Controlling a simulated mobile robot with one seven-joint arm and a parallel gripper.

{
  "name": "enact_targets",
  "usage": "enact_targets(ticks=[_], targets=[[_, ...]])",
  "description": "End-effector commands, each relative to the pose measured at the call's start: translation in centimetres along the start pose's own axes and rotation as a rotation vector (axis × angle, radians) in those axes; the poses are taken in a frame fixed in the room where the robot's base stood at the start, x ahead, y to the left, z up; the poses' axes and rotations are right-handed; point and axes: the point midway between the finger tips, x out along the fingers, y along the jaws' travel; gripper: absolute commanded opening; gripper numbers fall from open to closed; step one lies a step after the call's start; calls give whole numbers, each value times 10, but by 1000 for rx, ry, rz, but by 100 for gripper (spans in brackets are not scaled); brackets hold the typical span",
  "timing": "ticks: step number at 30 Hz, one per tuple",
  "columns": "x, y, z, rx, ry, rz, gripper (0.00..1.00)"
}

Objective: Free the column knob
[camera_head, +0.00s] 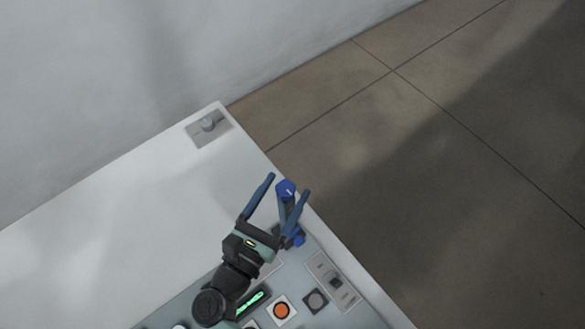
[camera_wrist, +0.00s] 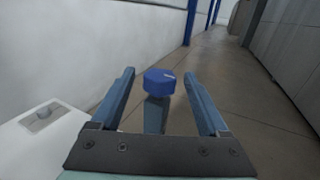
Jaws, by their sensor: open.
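The blue column knob (camera_head: 286,188) sits on top of a grey-blue column at the right edge of the white console. In the wrist view the knob (camera_wrist: 159,84) has a faceted rim and a light mark on top, with the column below it. My gripper (camera_head: 288,183) is open, with one blue finger on each side of the knob. In the wrist view the fingers (camera_wrist: 159,72) show gaps to the knob on both sides. I cannot tell whether the knob is at fingertip depth. The column's foot is partly hidden behind a finger.
The console panel holds an orange button (camera_head: 281,311), a grey button (camera_head: 315,301), a switch plate (camera_head: 320,266) and a green lit strip (camera_head: 250,304). A small grey knob (camera_head: 208,124) sits at the far corner. Open tiled floor (camera_head: 450,150) lies to the right.

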Motion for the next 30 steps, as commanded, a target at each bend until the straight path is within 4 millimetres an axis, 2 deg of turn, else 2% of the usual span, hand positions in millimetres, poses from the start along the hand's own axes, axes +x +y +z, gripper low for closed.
enact_targets(ticks=[3, 7, 18, 20, 30], targets=[[20, 1, 3, 1, -1, -1, 78], [32, 0, 2, 0, -1, 0, 78], [38, 0, 0, 0, 0, 1, 78], [38, 0, 0, 0, 0, 1, 69], [38, 0, 0, 0, 0, 1, 8]])
